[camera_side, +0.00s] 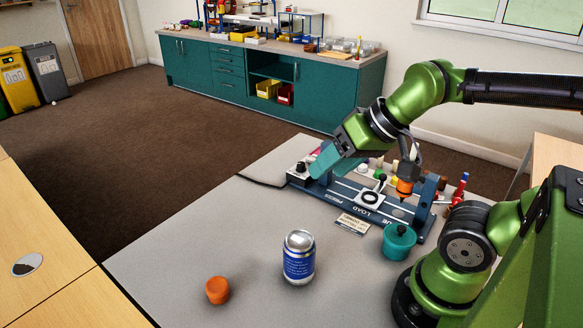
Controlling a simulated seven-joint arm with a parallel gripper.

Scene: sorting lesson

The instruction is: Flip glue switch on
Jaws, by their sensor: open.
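A dark blue station (345,203) lies on the grey table, with "LOAD" and "PRESS" printed on its front edge and lettering ending in "UE" near its right end. A small pale box with a dark knob (300,167) sits at its left end; I cannot tell whether this is the glue switch or how it is set. My gripper (318,170) points down and left, its teal fingers just over the left end of the station, close to this box. It is open; I see nothing held. Contact is unclear, and the arm hides part of the station's back.
An orange piece (404,187) is at the station's right part. In front stand a teal lidded pot (398,243), a blue-labelled can (299,258) and an orange stopper (217,290). A red bottle (460,187) stands right. The table's left front is mostly clear.

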